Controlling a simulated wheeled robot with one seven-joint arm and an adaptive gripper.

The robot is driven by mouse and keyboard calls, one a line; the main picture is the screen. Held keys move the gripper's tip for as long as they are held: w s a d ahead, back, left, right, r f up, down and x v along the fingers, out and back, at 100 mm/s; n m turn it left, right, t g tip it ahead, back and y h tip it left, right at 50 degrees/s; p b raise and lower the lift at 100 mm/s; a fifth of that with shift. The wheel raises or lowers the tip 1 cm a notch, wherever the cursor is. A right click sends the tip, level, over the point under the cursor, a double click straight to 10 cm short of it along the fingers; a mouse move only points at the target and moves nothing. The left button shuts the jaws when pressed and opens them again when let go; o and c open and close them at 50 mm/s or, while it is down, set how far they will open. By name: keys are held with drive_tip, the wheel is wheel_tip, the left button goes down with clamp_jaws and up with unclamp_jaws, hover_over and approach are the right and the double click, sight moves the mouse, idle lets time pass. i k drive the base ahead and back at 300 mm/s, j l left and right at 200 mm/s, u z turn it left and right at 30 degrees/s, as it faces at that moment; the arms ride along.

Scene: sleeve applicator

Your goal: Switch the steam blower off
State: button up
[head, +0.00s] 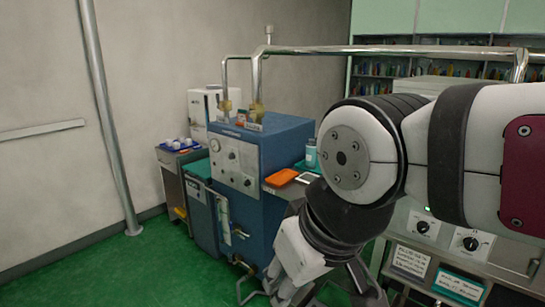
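I cannot tell for sure which machine is the steam blower. A blue cabinet machine (268,150) stands in the middle, with a pale panel (233,163) of gauges and small knobs. At the lower right, a pale panel carries a black rotary knob (422,227) and a second rotary knob (470,243), with label plates below; their lettering is too small to read. My gripper (262,292) hangs low in front of the blue machine, pointing down, apart from the knobs. Its fingertips are at the bottom edge, and their opening is unclear. My arm hides much of the middle right.
An orange tray (281,177) and a teal bottle (311,153) sit on a surface beside the blue machine. Metal pipes (390,50) run above. A vertical pole (108,130) stands at the left wall. Green floor (120,270) is clear at the lower left.

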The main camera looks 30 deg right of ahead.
sight(422, 227)
drive_tip(key=z, duration=1.55)
